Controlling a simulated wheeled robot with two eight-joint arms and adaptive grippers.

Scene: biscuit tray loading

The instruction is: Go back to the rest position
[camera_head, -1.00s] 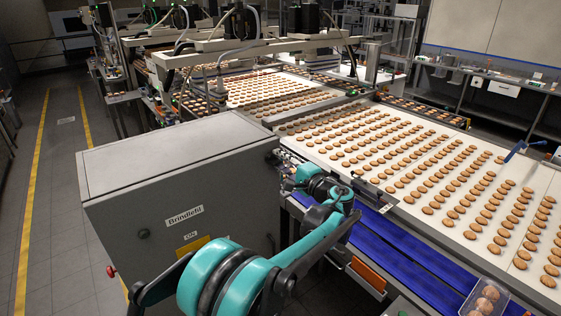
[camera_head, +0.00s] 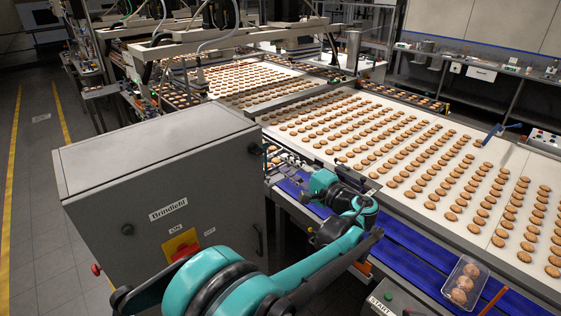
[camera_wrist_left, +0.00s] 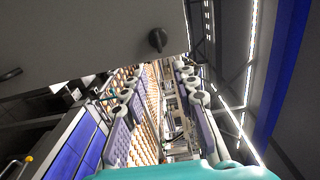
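My left gripper (camera_head: 283,160) is at the end of the teal arm, beside the grey cabinet's right side and near the edge of the biscuit conveyor. Its fingers are small and partly hidden in the head view. In the left wrist view the two fingers (camera_wrist_left: 157,72) stand well apart with nothing held between them. My right gripper is not in view. A clear tray (camera_head: 444,288) with a few biscuits (camera_head: 462,281) sits on the blue belt (camera_head: 405,258) at the lower right. Rows of biscuits cover the white conveyor (camera_head: 512,160).
The grey cabinet (camera_head: 150,165), with a red switch on a yellow plate (camera_head: 181,244), stands close to my left arm. It also fills the upper left of the left wrist view (camera_wrist_left: 85,35). A panel with a green button (camera_head: 388,296) is at the lower front. The floor (camera_head: 45,200) at left is clear.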

